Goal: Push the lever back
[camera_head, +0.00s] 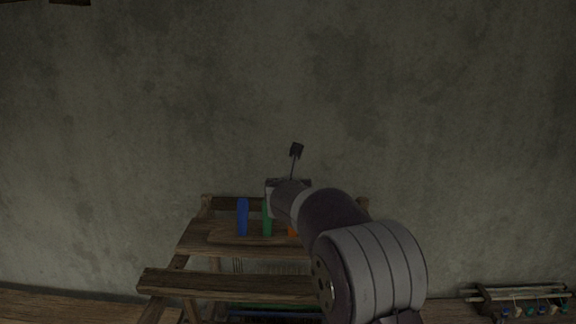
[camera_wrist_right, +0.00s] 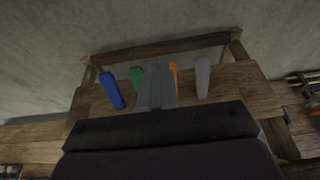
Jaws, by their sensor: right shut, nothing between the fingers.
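Several coloured levers stand in a row on the wooden loom (camera_head: 186,240). The blue lever (camera_head: 243,217) is leftmost, then the green lever (camera_head: 267,222) and the orange lever (camera_head: 292,229), which is mostly covered by my right arm. In the right wrist view the blue (camera_wrist_right: 111,91), green (camera_wrist_right: 136,80) and orange (camera_wrist_right: 174,70) levers show, with a grey lever (camera_wrist_right: 203,77) at the right. My right gripper (camera_wrist_right: 155,68) is shut and empty, appearing between the green and orange levers and partly covering both. Contact cannot be told. My left gripper is out of view.
A wooden crossbar (camera_head: 230,286) runs across the loom's near side. A plain grey wall (camera_head: 450,130) stands behind. A small rack with several hanging pieces (camera_head: 520,300) is at the lower right.

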